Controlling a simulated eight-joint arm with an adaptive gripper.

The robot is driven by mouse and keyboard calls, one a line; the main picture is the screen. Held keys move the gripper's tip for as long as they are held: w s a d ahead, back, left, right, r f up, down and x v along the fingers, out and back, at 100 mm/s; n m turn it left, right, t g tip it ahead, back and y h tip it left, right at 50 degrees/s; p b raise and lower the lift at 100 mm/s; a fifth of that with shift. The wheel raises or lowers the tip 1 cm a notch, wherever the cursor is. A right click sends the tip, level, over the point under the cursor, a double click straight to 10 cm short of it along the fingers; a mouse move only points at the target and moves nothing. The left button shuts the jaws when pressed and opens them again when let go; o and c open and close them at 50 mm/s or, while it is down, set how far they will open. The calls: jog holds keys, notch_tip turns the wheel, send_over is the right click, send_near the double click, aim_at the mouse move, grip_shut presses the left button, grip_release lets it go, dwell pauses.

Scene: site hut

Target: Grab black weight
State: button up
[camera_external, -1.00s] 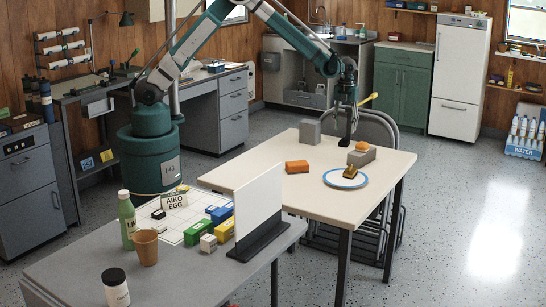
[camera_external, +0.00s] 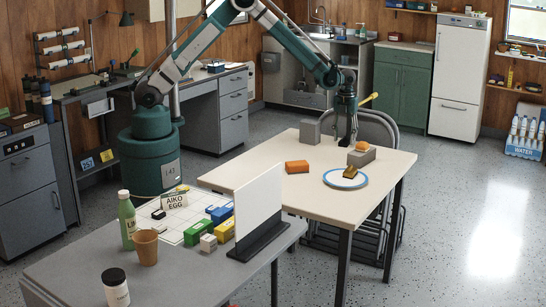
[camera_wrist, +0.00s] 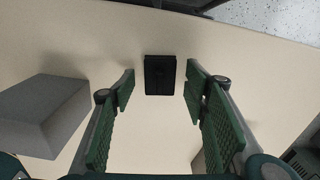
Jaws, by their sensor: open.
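A black weight (camera_wrist: 160,75) sits on the cream table, showing as a dark rectangular block in the wrist view, near the table's far edge. My gripper (camera_wrist: 160,88) is open. Its two green-padded fingers stand on the left and right of the weight, with visible gaps on both sides. In the external view my gripper (camera_external: 346,132) points down at the back of the cream table and largely hides the weight. Nothing is held between the fingers.
On the cream table (camera_external: 325,188), a grey block (camera_external: 309,132) stands left of my gripper. A chair stands behind.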

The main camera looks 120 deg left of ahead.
jog(key=shift+f, duration=0.45)
jog(key=c, duration=1.2)
jog(key=shift+r, duration=0.1)
jog(key=shift+r+p, duration=0.75)
jog(key=shift+r, duration=4.2)
